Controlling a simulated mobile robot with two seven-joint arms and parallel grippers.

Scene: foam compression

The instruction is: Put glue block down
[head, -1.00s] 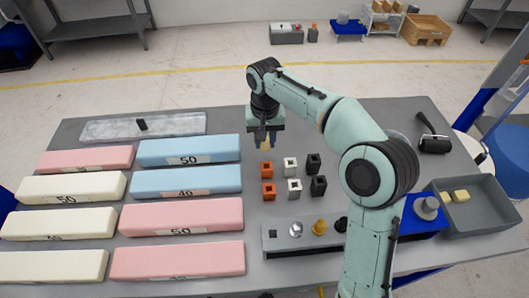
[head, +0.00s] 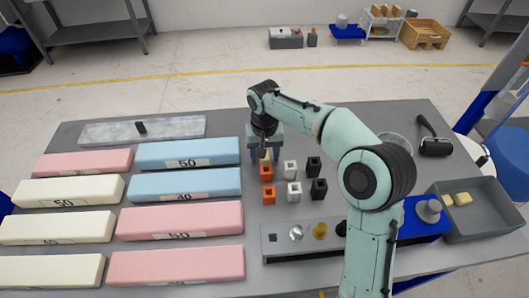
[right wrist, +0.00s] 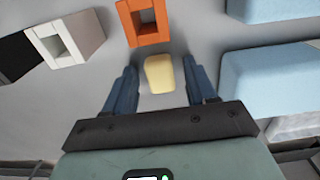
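The glue block (right wrist: 159,73) is a small pale yellow block on the grey table, seen between my right gripper's fingers in the right wrist view. My right gripper (right wrist: 163,88) is open, with a gap between the block and each blue finger. In the head view the right gripper (head: 266,155) is low over the table, just behind the orange square holders, and the block is mostly hidden there. My left gripper is not in view.
An orange holder (right wrist: 143,22) stands close beyond the block, with a white holder (right wrist: 66,38) beside it. Blue foam (head: 187,153) lies left of the gripper. A grey bin (head: 478,222) holding yellow blocks sits at the right. The table behind the gripper is clear.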

